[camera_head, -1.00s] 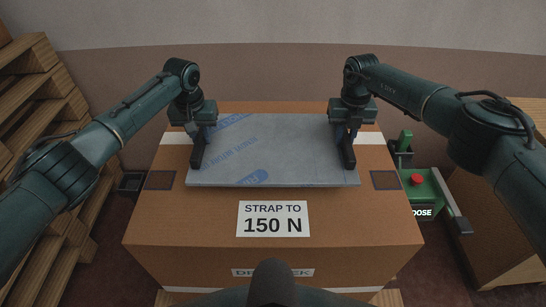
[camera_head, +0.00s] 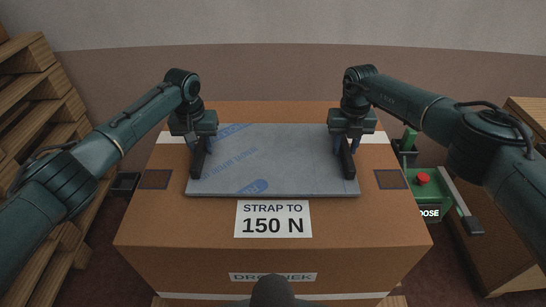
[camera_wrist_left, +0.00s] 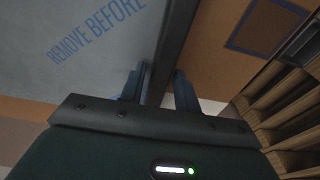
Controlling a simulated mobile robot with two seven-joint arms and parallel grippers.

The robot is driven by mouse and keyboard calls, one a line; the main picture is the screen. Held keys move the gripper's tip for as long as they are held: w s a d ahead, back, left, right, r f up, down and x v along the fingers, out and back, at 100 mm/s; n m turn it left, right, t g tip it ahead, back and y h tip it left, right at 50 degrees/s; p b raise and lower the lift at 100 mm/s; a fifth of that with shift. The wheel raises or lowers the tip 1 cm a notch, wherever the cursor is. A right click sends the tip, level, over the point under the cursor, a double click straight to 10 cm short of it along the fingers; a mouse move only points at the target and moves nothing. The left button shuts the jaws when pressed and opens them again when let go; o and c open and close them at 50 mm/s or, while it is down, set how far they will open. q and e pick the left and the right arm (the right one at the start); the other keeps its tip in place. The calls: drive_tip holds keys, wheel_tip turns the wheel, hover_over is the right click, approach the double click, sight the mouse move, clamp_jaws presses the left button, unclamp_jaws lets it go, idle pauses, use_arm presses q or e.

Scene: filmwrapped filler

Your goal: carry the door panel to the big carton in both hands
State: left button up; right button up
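The door panel (camera_head: 285,165) is a flat grey sheet with blue printed film, level over the top of the big carton (camera_head: 150,215). A dark bar runs along each short side. My left gripper (camera_head: 198,150) is at the left bar, and my right gripper (camera_head: 347,150) is at the right bar. In the left wrist view the fingers of my left gripper (camera_wrist_left: 160,88) stand on both sides of the dark bar, beside the film (camera_wrist_left: 75,50). My right gripper's fingers also straddle its bar. Whether the panel touches the carton is hard to tell.
The carton's "STRAP TO 150 N" label (camera_head: 273,219) lies just in front of the panel. Dark squares (camera_head: 156,179) mark its sides. Wooden slatted stacks (camera_head: 40,100) stand at left. A green device with a red button (camera_head: 423,178) and a brown box (camera_head: 500,240) stand at right.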

use_arm(q)
drive_tip(key=shift+o, duration=0.9)
use_arm(e)
drive_tip(key=shift+o, duration=0.9)
drive_tip(key=shift+r, duration=0.1)
use_arm(q)
wheel_tip(320, 180, up, 12)
drive_tip(key=s, duration=0.1)
drive_tip(key=shift+s, duration=0.25)
use_arm(e)
wheel_tip(320, 180, up, 12)
use_arm(q)
drive_tip(key=shift+f, duration=0.1)
